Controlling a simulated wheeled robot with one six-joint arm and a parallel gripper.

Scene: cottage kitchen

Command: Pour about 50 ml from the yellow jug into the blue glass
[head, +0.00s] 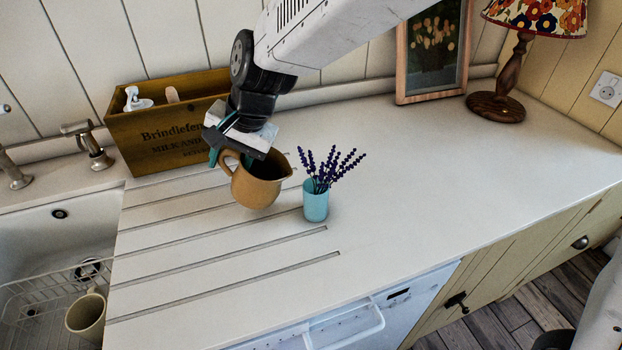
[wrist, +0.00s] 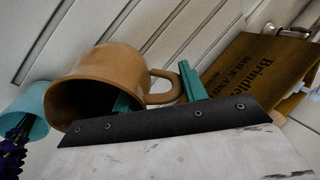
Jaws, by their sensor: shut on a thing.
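The yellow jug (head: 258,186), ochre and rounded, is near the middle of the head view, over the grooved drainboard, roughly upright. In the wrist view the jug (wrist: 118,68) shows its dark open mouth; its contents cannot be made out. My gripper (head: 230,158) is shut on the jug's handle, its teal fingers either side of it; the fingers also show in the wrist view (wrist: 158,92). I cannot tell whether the jug's base touches the counter. The blue glass (head: 316,206) stands upright just right of the jug, apart from it, holding purple lavender sprigs (head: 330,168). The glass (wrist: 33,106) is at the wrist view's left edge.
A wooden crate (head: 160,135) with utensils stands behind and left of the jug. The sink (head: 40,225), with a wire rack and a mug (head: 86,318), is at left. A picture frame (head: 432,50) and lamp (head: 505,75) stand at the back right. The right counter (head: 440,160) is clear.

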